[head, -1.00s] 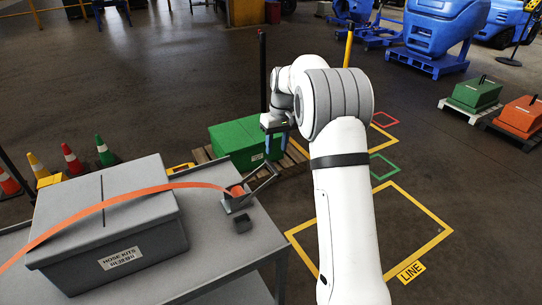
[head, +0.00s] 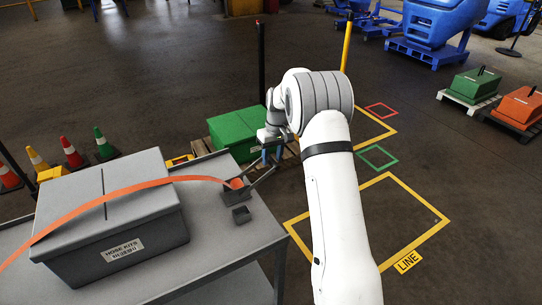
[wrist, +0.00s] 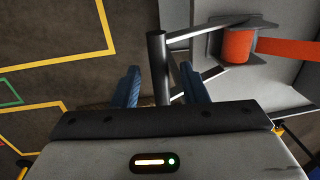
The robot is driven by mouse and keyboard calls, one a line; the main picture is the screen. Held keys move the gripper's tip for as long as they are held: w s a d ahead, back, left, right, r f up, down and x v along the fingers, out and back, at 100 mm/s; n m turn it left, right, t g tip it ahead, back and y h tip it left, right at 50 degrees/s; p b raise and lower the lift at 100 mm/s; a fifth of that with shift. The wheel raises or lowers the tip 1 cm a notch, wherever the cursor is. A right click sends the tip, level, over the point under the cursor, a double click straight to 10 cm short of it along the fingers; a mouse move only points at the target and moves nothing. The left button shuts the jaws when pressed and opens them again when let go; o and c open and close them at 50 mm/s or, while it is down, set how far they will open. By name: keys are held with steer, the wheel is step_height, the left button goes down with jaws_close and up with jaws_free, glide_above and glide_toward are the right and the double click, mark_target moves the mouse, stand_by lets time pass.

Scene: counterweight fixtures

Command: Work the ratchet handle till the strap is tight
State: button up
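The orange strap (head: 120,194) arches over the grey lidded box (head: 115,225) and runs right into the ratchet (head: 236,189) on the cart. In the wrist view the strap (wrist: 290,46) wraps an orange spool (wrist: 237,45) in the ratchet frame. The ratchet handle (head: 266,175) rises to the right, and its grey round bar (wrist: 158,62) shows in the wrist view. My gripper (head: 271,157) is at the handle's raised end. In the wrist view its blue fingers (wrist: 160,88) stand apart on either side of the bar, with a gap on each side.
A green case (head: 235,133) on a pallet stands behind my gripper. Traffic cones (head: 72,152) stand at the left. Taped floor outlines (head: 376,157) lie clear at the right.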

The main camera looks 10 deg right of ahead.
steer(key=shift+c, duration=0.3)
jaws_close()
